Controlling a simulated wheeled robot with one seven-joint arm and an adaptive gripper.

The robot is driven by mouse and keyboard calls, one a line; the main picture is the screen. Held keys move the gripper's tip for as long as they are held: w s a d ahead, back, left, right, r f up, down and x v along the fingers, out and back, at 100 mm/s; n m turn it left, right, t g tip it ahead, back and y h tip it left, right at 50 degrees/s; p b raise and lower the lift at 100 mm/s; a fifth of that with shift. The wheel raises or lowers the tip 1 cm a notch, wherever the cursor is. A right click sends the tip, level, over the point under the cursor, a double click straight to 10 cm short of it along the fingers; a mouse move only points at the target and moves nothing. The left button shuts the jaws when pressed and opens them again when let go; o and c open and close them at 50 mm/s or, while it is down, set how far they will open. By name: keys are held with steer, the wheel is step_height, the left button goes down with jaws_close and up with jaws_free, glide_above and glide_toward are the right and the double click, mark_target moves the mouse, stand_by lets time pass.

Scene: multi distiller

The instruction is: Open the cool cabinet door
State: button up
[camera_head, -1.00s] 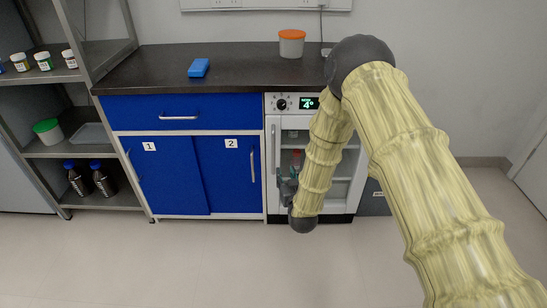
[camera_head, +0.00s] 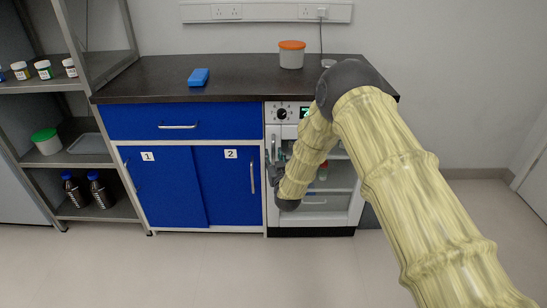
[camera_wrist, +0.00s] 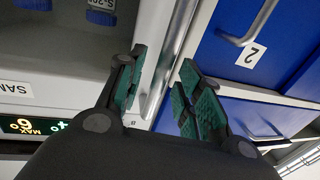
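The cool cabinet (camera_head: 342,215) is a white unit with a glass front under the right end of the counter. Its door looks closed, and items show on shelves behind the glass. A vertical silver handle (camera_head: 273,148) runs along the door's left edge. In the wrist view the handle bar (camera_wrist: 173,55) passes between my fingers. My gripper (camera_wrist: 163,75) has green pads, one finger on each side of the bar, with gaps showing. In the head view my gripper (camera_head: 273,165) is at the handle, partly hidden by my arm.
Blue cupboards (camera_head: 165,185) with handles adjoin the cool cabinet on the left. The dark counter (camera_head: 140,80) above holds a blue box (camera_head: 198,77) and an orange-lidded tub (camera_head: 291,55). A metal shelf (camera_head: 105,65) stands at far left. The floor (camera_head: 200,270) in front is clear.

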steer(key=shift+w+a, duration=0.15)
steer(key=shift+w, duration=0.5)
steer(key=shift+c, duration=0.3)
jaws_close()
steer(key=shift+s, duration=0.1)
